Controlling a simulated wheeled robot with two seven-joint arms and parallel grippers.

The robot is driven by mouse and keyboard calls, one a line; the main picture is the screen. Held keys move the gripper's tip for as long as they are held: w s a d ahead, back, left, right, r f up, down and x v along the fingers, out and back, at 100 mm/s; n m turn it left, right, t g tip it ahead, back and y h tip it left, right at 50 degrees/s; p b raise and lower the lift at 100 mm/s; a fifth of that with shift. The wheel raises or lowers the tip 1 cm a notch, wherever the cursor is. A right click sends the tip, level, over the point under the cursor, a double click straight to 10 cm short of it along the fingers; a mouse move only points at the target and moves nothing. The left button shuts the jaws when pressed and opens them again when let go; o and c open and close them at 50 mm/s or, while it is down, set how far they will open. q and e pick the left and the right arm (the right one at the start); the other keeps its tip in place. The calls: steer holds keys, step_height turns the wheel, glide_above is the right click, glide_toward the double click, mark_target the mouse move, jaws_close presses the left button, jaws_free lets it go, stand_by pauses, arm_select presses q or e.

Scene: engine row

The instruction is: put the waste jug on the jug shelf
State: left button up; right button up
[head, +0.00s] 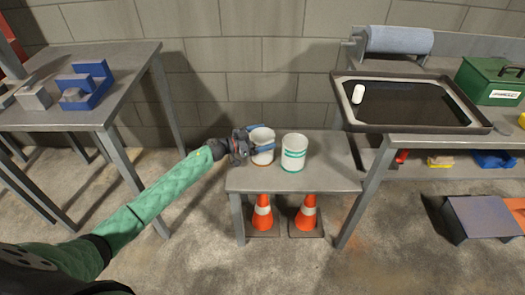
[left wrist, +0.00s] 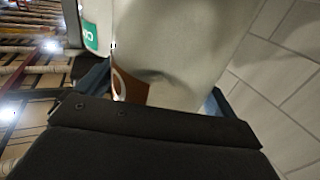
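A white jug with an orange-brown band (head: 263,158) is upright at the left of the low grey shelf (head: 325,182). My left gripper (head: 259,138) reaches it from the left, with one blue finger on its near side and one on its far side. In the left wrist view the jug (left wrist: 170,45) fills the space between the fingers, which look pressed against it. A white jug with green bands (head: 293,154) stands just to its right. I cannot tell from a readable label which is the waste jug. My right gripper is not in view.
Two orange cones (head: 262,215) stand under the shelf. The right bench holds a black tray (head: 410,102), a blue roll (head: 398,40) and a green box (head: 490,82). A left table (head: 110,100) carries blue and grey blocks. The right end of the low shelf is clear.

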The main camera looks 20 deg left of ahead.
arm_select(q)
steer(key=c, duration=1.1)
steer(key=shift+c, duration=0.2)
steer(key=shift+r, duration=0.1)
